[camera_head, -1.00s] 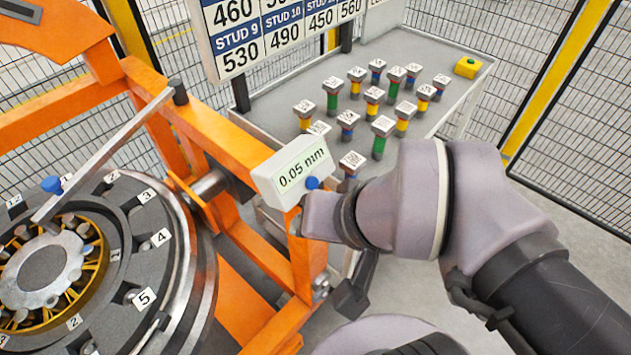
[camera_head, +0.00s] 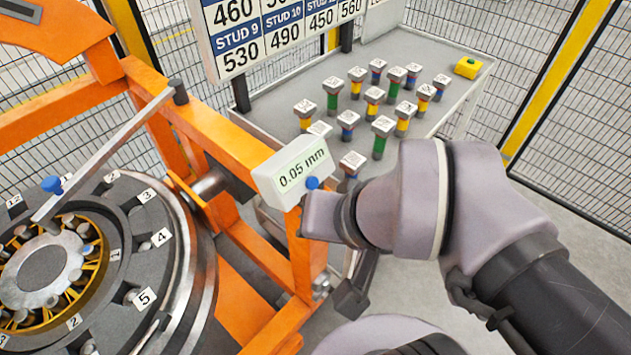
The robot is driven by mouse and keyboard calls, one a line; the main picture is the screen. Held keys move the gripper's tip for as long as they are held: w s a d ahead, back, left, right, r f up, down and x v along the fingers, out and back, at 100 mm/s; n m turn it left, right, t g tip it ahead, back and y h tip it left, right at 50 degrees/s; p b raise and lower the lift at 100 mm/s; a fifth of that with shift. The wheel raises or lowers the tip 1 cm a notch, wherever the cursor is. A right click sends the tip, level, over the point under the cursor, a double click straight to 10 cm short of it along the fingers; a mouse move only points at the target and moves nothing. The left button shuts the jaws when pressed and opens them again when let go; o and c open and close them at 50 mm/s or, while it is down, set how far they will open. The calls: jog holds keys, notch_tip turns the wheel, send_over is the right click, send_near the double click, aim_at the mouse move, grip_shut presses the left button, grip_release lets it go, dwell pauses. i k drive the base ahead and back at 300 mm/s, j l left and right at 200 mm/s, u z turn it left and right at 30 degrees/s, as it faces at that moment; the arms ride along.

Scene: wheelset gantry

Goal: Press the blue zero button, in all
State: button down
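The white readout box (camera_head: 292,172) is fixed near the corner of the orange frame and its screen reads 0.05 mm. The blue zero button (camera_head: 312,183) sits at the lower right of the box's front. The end of my arm is just below and to the right of the button; a small gap seems to show between them, but I cannot tell the depth.
The orange gantry frame (camera_head: 207,125) stands left of my arm. A wheel hub with numbered positions (camera_head: 160,237) and a bar with a blue knob (camera_head: 52,184) are at left. Behind, a grey table (camera_head: 440,117) holds several studs and a yellow box with a green button (camera_head: 467,67).

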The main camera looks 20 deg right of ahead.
aim_at(313, 183)
jog(key=k+j+z, duration=0.8)
